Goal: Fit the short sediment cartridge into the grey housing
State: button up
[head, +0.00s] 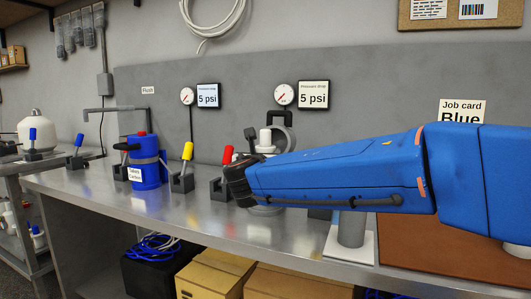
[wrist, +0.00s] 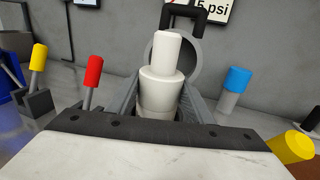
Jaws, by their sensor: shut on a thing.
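The white cartridge (wrist: 167,75) stands upright, with a narrow top and a wider collar, between the grey fingers of my gripper (wrist: 165,103). My gripper is shut on it. In the head view the cartridge's white top (head: 265,140) shows just above the dark end of my gripper (head: 242,180). A grey ring-shaped part (wrist: 188,62) with a black handle-like bracket stands right behind the cartridge; it seems to belong to the grey housing (head: 287,134). My arm and gripper hide the lower part, so I cannot tell whether the cartridge sits inside it.
A blue housing (head: 146,165) stands left on the steel bench (head: 110,202). Yellow (head: 187,151) and red (head: 228,154) levers stand between it and my gripper. A grey cylinder on a white base (head: 350,232) stands at the front right. Pressure gauges hang behind.

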aim_at(265, 136)
jog(key=shift+f, duration=1.6)
jog(key=shift+r, duration=0.2)
jog(key=shift+r, duration=4.1)
jog(key=shift+f, duration=4)
